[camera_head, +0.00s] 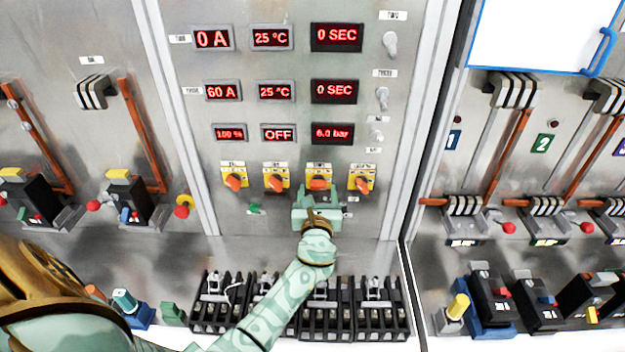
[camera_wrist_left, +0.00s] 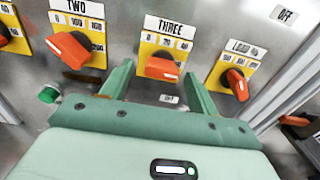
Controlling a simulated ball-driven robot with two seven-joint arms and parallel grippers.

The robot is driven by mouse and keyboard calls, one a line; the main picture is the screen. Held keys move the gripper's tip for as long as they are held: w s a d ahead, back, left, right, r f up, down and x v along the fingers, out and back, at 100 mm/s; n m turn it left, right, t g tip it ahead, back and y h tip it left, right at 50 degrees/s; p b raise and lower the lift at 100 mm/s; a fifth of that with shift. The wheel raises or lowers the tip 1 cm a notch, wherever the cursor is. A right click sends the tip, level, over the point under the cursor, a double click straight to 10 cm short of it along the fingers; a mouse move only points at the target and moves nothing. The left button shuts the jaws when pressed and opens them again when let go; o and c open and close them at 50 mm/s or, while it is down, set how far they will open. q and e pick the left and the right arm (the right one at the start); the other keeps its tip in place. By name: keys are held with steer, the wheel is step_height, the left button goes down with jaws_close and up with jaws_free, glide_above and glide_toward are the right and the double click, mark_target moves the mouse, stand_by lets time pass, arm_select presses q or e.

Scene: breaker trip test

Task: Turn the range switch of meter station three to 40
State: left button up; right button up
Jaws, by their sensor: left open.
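The range switch of meter station three is an orange knob (camera_head: 318,184) on a yellow plate, third in a row of similar switches. In the left wrist view its knob (camera_wrist_left: 162,68) sits under a label reading THREE. The knob lies roughly crosswise there; the plate's numbers are too small to read surely. My left gripper (camera_head: 318,201) is open just below this switch in the head view. In the left wrist view its two green fingers (camera_wrist_left: 157,76) reach up on either side of the knob; I cannot tell whether they touch it. My right gripper is not in view.
The switch marked TWO (camera_wrist_left: 70,48) is close on the left, and another orange switch (camera_wrist_left: 236,84) on the right. A green button (camera_head: 254,209) is at lower left. Red displays (camera_head: 337,92) are above. Black terminal blocks (camera_head: 326,312) line the bench below my arm.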

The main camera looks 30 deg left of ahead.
arm_select(q)
steer(key=shift+w, duration=0.25)
steer(key=shift+s+r, duration=0.1)
steer(key=shift+r, duration=0.1)
steer(key=shift+c, duration=0.7)
steer(key=c, duration=0.9)
steer(key=shift+o, duration=0.2)
